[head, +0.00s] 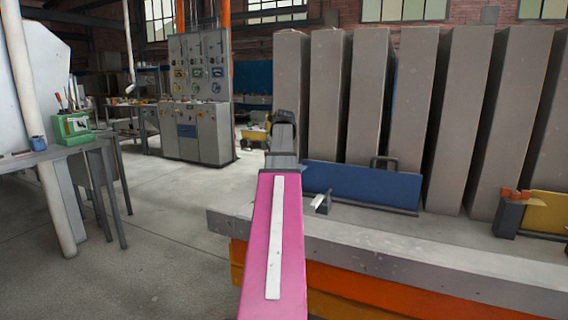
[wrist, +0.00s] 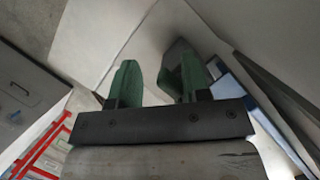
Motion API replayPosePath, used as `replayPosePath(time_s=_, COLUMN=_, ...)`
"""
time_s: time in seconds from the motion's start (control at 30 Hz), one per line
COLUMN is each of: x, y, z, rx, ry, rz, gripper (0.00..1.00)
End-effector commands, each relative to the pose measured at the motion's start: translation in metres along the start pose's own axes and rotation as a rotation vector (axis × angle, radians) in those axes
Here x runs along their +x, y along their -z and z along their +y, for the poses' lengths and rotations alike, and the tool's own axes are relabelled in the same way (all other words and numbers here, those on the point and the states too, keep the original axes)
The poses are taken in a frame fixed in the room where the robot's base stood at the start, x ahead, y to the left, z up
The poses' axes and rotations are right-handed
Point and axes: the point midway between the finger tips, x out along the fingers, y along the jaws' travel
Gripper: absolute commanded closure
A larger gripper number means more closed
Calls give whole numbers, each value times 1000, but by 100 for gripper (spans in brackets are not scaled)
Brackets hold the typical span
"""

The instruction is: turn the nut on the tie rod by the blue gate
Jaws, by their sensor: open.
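The blue gate (head: 365,185) stands on the grey bench slab at the foot of the tall grey panels, with a dark handle at its top right. A small dark piece with a pale rod-like part (head: 321,203) sits in front of its left end; I cannot make out a nut on it. My pink arm reaches up left of the gate, its dark end above the gate's height. My gripper (wrist: 158,78) shows two green fingers, apart, with nothing seen held between them. A blue strip (wrist: 242,92) right of the fingers may be the gate.
Tall grey panels (head: 415,110) stand in a row behind the gate. A yellow gate (head: 550,212) with an orange-topped dark block (head: 512,210) is at the right. The grey slab (head: 400,245) is clear in front. Open floor (head: 165,235) lies to the left.

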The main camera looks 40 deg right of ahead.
Motion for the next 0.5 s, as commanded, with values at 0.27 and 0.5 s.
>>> replayPosePath(time_s=0.27, x=-65, y=-14, z=-18, rx=32, ry=50, rz=-19, gripper=44)
replayPosePath(time_s=0.5, x=-94, y=-8, z=-6, rx=-7, ry=33, rz=-11, gripper=44)
